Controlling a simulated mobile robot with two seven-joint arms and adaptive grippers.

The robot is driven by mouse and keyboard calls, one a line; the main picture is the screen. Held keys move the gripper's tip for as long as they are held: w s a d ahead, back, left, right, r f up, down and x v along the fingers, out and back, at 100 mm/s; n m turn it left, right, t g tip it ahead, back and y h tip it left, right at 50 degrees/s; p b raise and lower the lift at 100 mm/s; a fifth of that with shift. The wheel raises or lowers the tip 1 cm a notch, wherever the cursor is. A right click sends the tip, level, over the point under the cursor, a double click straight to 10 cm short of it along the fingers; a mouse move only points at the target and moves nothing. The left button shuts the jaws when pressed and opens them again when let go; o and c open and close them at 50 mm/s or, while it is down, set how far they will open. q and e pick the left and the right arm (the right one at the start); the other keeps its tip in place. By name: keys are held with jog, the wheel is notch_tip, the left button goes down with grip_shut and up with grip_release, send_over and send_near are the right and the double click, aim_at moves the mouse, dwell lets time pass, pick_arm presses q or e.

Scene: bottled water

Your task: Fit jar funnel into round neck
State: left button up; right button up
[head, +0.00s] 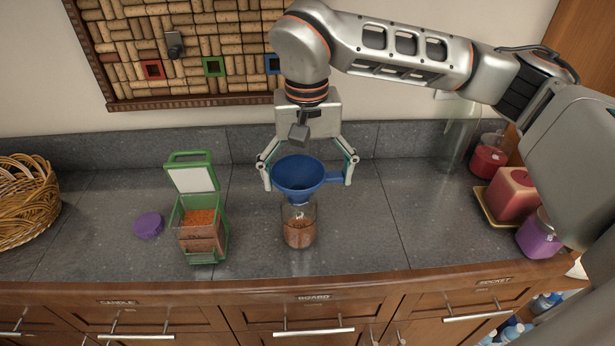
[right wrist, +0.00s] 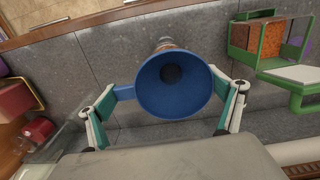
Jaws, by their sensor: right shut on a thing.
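The blue jar funnel (head: 298,174) is between the two fingers of my right gripper (head: 308,184), which is shut on it. Its wide mouth faces up and its handle points right, by the right finger. The glass jar (head: 299,232) stands upright below it, partly filled with reddish-brown grains. The funnel's spout is at the jar's round neck; I cannot tell whether it is inside or just above. In the right wrist view I look into the funnel (right wrist: 172,84) between the fingers (right wrist: 163,82), and it hides most of the jar. My left gripper is not in view.
A green-framed container (head: 201,222) with orange contents and its lid raised stands left of the jar. A purple lid (head: 148,225) lies beside it. A wicker basket (head: 25,200) is far left; candles (head: 514,194) are at right. Counter around the jar is clear.

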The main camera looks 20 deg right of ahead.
aim_at(307, 171)
jog(key=shift+f, duration=0.3)
jog(key=o, duration=1)
jog(key=shift+c, duration=0.2)
notch_tip(307, 171, up, 12)
jog(key=shift+r+b, duration=0.2)
jog(key=shift+b, duration=0.25)
